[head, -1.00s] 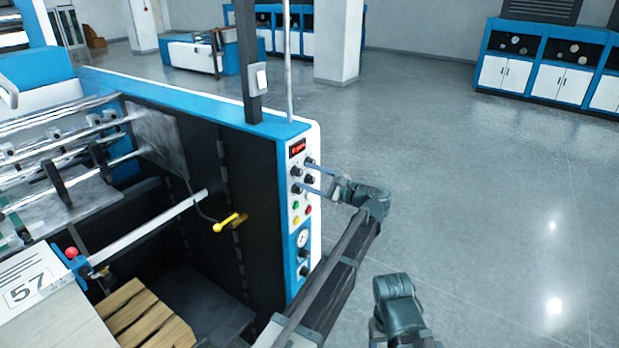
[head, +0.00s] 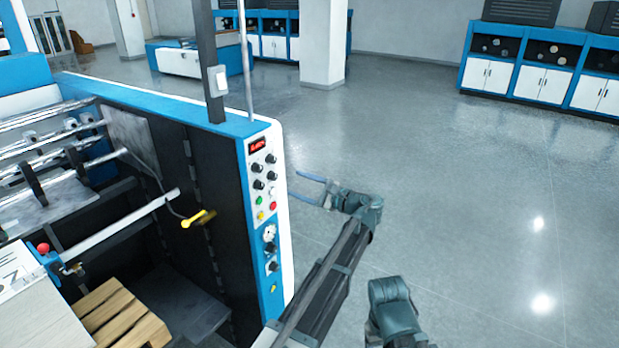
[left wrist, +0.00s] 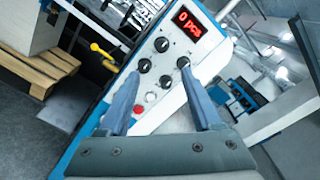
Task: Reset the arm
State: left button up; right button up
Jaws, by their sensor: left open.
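My left gripper (head: 308,184) is open and empty, just to the right of the machine's control panel (head: 262,200). Its two blue-grey fingers point toward the panel and are apart from it in the head view.
The blue and white laminating machine (head: 160,103) fills the left side, with a yellow-handled lever (head: 194,219) and a wooden pallet (head: 120,312). Blue cabinets (head: 540,75) stand at the back right. The grey floor on the right is clear.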

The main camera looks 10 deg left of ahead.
pick_arm(q)
jog(key=s+a+f+n+g+h, duration=0.2)
jog(key=s+f+n+h, duration=0.15)
jog(key=s+f, duration=0.35)
jog(key=s+a+f+n+g+h, duration=0.2)
jog(key=s+f+n+h, duration=0.15)
jog(key=s+f, duration=0.45)
jog(key=s+d+f+n+g+h, duration=0.1)
jog(key=s+d+f+n+h, duration=0.25)
jog(key=s+h, duration=0.2)
jog(key=s+d+f+n+h, duration=0.25)
jog(key=s+d+h, duration=0.2)
jog(key=s, duration=0.25)
jog(key=s+d+f+m+g+y+b, duration=0.1)
jog(key=s+d+f+m+b, duration=0.3)
jog(key=d+f+b, duration=0.8)
notch_tip(320, 180, down, 3)
jog(key=shift+s+d+b, duration=0.15)
jog(key=shift+s+b, duration=0.9)
jog(key=shift+b, duration=0.2)
